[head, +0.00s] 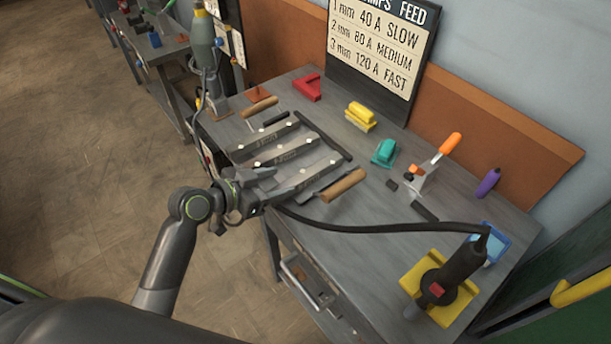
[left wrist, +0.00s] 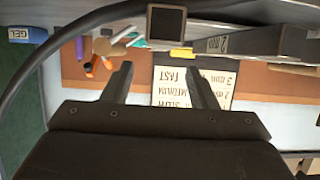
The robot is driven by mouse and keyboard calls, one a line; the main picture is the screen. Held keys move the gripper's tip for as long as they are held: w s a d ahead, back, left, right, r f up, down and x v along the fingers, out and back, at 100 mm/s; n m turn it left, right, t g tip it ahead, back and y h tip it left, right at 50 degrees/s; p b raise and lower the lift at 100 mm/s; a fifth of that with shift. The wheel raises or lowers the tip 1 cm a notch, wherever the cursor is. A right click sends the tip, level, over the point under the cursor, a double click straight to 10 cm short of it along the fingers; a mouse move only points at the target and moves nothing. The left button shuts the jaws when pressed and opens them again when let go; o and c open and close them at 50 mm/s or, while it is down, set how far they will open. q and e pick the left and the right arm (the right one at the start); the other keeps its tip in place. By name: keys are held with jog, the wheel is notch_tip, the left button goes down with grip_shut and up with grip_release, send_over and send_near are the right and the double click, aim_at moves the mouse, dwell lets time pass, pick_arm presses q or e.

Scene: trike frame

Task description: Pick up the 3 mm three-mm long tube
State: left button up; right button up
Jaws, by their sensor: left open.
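Several grey metal tubes lie on the workbench in the head view, among them a far one (head: 265,138) and a middle one (head: 287,150). Their thickness marks are too small to read there, so I cannot tell which is the 3 mm long tube. My left gripper (head: 296,181) is open and empty over the front of this group, hiding part of the nearest metal. In the left wrist view the open jaws (left wrist: 160,88) have nothing between them. Beyond them show a tube marked 2 mm (left wrist: 226,43) and a square, open tube end (left wrist: 166,22).
Wooden-handled tools (head: 343,185) lie beside the tubes. A sign (head: 375,45) stands at the back.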

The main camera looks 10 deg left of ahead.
aim_at(302, 176)
pick_arm(q)
jog(key=shift+p+x, duration=0.4)
jog(key=shift+x, duration=3.55)
jog(key=shift+a+f, duration=0.1)
jog(key=shift+f, duration=0.05)
jog(key=shift+s, duration=0.1)
jog(key=shift+c, duration=0.2)
grip_shut()
